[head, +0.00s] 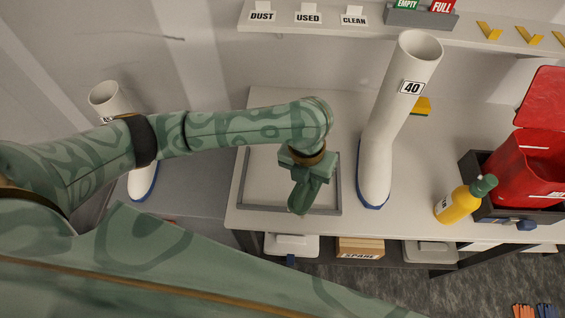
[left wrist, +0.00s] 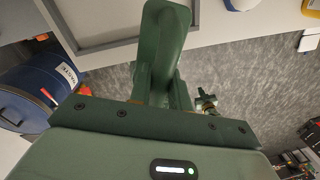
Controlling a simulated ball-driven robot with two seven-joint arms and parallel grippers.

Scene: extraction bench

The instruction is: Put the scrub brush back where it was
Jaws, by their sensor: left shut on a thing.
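My left gripper (head: 306,168) is above the front part of a grey-rimmed tray (head: 336,180) on the white bench. It is shut on a green, round-ended piece (head: 303,196), which I take for the scrub brush; no bristles show. In the left wrist view, this green piece (left wrist: 165,35) stands out between the fingers of my left gripper (left wrist: 160,85), with the tray's corner (left wrist: 95,35) beyond it. I cannot tell whether it touches the tray. My right gripper is not in view.
A tall white boot marked 40 (head: 385,130) stands right of the tray, with a yellow-and-green block (head: 422,106) behind it. A yellow bottle (head: 456,205) and a red open container (head: 525,165) are further right. Another boot (head: 143,175) stands at left.

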